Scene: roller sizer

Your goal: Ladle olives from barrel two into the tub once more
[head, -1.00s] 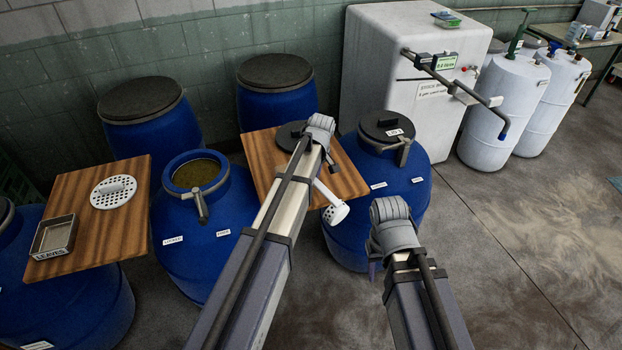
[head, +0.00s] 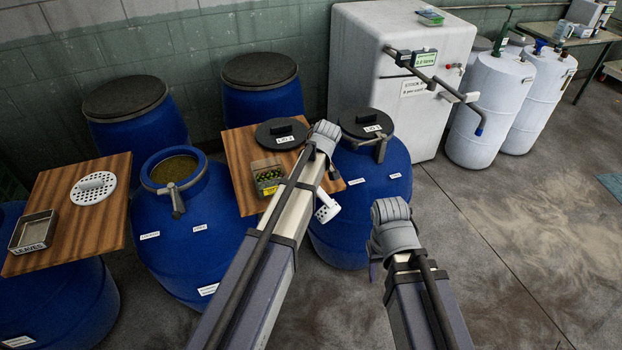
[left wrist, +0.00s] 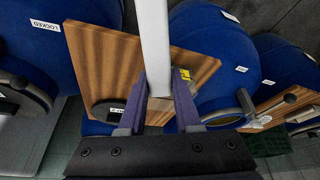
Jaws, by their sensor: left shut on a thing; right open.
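Barrel two is probably the open blue barrel (head: 219,258), with brownish liquid inside its neck; I cannot read its number. The small tub (head: 266,164) stands on the wooden board to its right, with green olives (head: 268,177) in it. My left gripper (left wrist: 160,95) is shut on the white ladle handle (left wrist: 154,40). The ladle's perforated white bowl (head: 328,211) hangs beyond the board's right edge, in front of the lidded barrel; its contents cannot be seen. My right gripper (head: 375,268) is open, low in front of that barrel, and mostly hidden by its wrist.
A dark lid (head: 281,132) lies on the middle board (head: 240,155). A lidded blue barrel (head: 375,200) stands to the right. The left board (head: 95,225) bears a perforated white disc (head: 93,188) and a LEAVES tray (head: 34,232).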

